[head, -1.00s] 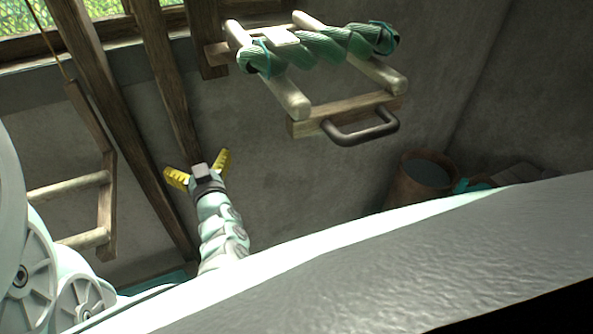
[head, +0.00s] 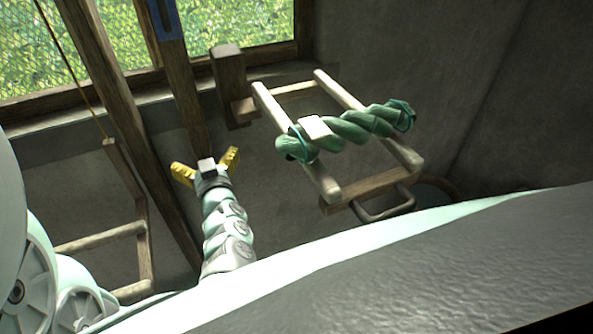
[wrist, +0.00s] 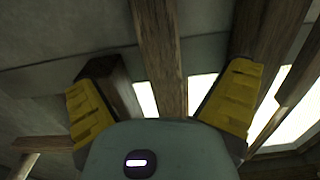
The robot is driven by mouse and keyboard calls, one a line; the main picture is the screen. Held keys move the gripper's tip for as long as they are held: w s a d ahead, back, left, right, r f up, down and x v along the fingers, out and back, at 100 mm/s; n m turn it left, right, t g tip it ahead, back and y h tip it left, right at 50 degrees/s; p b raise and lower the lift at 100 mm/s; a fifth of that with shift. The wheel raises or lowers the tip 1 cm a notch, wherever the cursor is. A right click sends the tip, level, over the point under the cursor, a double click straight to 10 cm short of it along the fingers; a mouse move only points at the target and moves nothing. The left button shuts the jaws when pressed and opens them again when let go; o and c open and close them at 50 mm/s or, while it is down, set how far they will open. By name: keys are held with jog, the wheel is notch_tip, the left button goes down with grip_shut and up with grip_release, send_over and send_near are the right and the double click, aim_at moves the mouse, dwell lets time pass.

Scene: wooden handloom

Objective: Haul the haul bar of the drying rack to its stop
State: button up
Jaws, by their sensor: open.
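The drying rack (head: 266,105) juts from the wall at the upper right of the head view, with two pale rails and a wooden front crosspiece. A twisted green hank (head: 352,128) lies across its rails. The haul bar (head: 386,205), a rounded loop handle, is at the rack's front edge, partly behind my pale body edge. My gripper (head: 206,164) is open and empty, pointing up, to the left of the rack and apart from it. In the wrist view its yellow fingers (wrist: 165,105) are spread with nothing between them; the haul bar does not show there.
Dark timber posts (head: 178,90) of the loom stand behind and left of my gripper. A wooden frame with rungs (head: 100,238) hangs at the left on a cord. A window (head: 240,25) is behind. Bare wall lies between gripper and rack.

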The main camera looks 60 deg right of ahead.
aim_at(167, 26)
notch_tip(167, 26, up, 33)
jog(key=p, duration=2.6)
jog(key=shift+f, duration=0.1)
grip_shut()
